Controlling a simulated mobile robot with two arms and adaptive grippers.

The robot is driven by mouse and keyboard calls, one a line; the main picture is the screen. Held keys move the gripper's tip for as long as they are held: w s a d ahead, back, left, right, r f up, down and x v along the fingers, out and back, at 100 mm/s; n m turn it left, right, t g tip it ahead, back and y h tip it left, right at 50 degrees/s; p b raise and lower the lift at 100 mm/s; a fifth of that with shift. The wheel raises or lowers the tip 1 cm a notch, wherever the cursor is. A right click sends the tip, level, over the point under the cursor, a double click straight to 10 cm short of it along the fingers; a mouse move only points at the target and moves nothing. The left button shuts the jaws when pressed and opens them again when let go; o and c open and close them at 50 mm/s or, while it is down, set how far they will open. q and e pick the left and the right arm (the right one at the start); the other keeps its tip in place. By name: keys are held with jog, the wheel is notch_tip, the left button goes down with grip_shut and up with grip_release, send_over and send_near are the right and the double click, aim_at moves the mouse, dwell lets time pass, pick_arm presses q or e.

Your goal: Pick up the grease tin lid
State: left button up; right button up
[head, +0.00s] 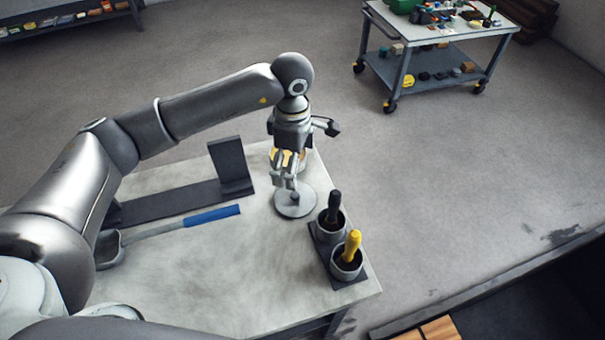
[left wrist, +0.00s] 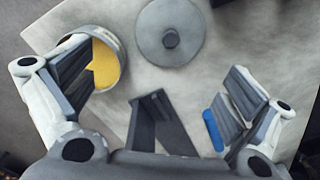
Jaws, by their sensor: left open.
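The grease tin lid (head: 295,204) is a flat grey disc with a dark knob, lying on the table. In the left wrist view the lid (left wrist: 170,32) is at the top, beyond my fingers. My left gripper (head: 287,181) is over the table near the lid's knob, its fingers pointing down. In the left wrist view the left gripper (left wrist: 155,85) is open, with nothing between its fingers. The open tin of yellow grease (left wrist: 105,62) is beside the left finger, which covers part of it. In the head view the tin is mostly hidden behind the gripper. My right gripper is not in view.
On the table (head: 255,275), a blue-handled ladle (head: 212,215) and a dark bracket (head: 232,167) lie left of the lid. Two cups hold a black-handled tool (head: 333,205) and a yellow-handled tool (head: 352,245) at the right edge. A wheeled cart (head: 440,50) stands far off.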

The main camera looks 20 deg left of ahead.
aim_at(293, 196)
pick_arm(q)
jog(key=f, duration=0.1)
jog(key=s+f, duration=0.1)
jog(key=f+p, duration=0.1)
jog(key=f, duration=0.1)
jog(key=shift+s+d, duration=0.2)
jog(key=shift+s, duration=0.1)
jog(key=shift+s+d+f, duration=0.1)
jog(key=shift+s+f, duration=0.05)
jog(key=shift+s, duration=0.05)
jog(key=shift+s+f, duration=0.1)
jog(key=shift+f, duration=0.15)
jog(key=f, duration=0.1)
jog(key=f+p, duration=0.1)
jog(key=f, duration=0.1)
jog(key=f+p, duration=0.1)
jog(key=shift+w+a+f, duration=0.25)
jog(key=shift+w+f, duration=0.05)
jog(key=shift+f, duration=0.3)
jog(key=c, duration=1.1)
jog(key=shift+s, duration=0.25)
jog(key=c, duration=0.7)
jog(key=shift+c, duration=1.1)
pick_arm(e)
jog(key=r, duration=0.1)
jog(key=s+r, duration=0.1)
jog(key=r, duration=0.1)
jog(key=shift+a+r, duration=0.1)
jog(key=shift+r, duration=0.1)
